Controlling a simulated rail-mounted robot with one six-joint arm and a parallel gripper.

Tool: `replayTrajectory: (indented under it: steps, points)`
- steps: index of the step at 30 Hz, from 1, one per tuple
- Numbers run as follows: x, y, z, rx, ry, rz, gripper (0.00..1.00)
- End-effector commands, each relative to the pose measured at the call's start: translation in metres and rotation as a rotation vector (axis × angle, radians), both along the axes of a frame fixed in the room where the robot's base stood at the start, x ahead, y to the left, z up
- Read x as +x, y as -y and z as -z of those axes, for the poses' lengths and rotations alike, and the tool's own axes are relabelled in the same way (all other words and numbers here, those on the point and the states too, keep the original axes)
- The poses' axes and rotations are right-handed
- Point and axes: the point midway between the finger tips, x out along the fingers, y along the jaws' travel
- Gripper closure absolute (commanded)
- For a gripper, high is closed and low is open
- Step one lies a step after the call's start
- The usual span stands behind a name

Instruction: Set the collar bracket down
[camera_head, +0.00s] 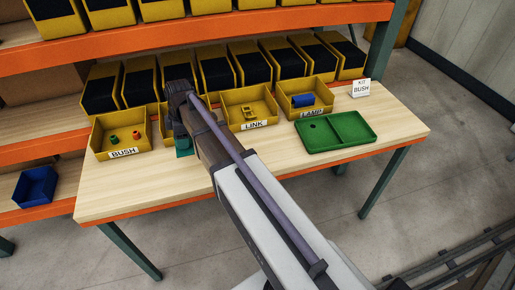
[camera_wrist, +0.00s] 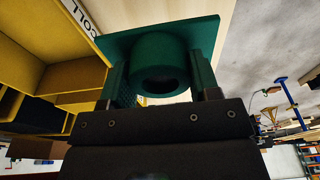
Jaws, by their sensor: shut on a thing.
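The collar bracket (camera_wrist: 160,48), a dark green plate with a round hollow collar, fills the top middle of the wrist view. My gripper (camera_wrist: 160,82) is shut on it, with one finger on each side of the collar. In the head view a teal-green piece (camera_head: 184,150), which looks like the bracket, shows beside my arm above the table. My arm hides most of the gripper there. I cannot tell whether the bracket touches anything below it. A yellow bin with a label starting "COLL" (camera_wrist: 85,18) is close by in the wrist view.
The wooden table (camera_head: 200,187) holds yellow BUSH (camera_head: 124,134), LINK (camera_head: 250,108) and LAMP (camera_head: 308,98) bins. A green two-part tray (camera_head: 336,132) lies at the right, near a KIT BUSH card (camera_head: 361,88). Shelves of yellow bins stand behind. The front table strip is clear.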

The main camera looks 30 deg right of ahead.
Motion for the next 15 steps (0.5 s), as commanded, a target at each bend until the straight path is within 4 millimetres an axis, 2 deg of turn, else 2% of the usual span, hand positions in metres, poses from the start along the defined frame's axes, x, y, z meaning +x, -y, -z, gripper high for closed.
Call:
replayTrajectory:
  steps: [1, 2, 9, 11, 15]
  points:
    - [-0.010, 0.000, 0.000, 0.000, 0.001, 0.002, 0.85]
    - [-0.011, 0.000, 0.000, 0.000, 0.001, 0.003, 0.85]
    - [-0.010, 0.000, 0.002, 0.000, 0.000, 0.005, 0.85]
    - [-0.010, 0.000, 0.010, 0.000, 0.000, 0.005, 0.85]
    - [-0.010, 0.000, 0.044, 0.000, 0.000, 0.005, 0.85]
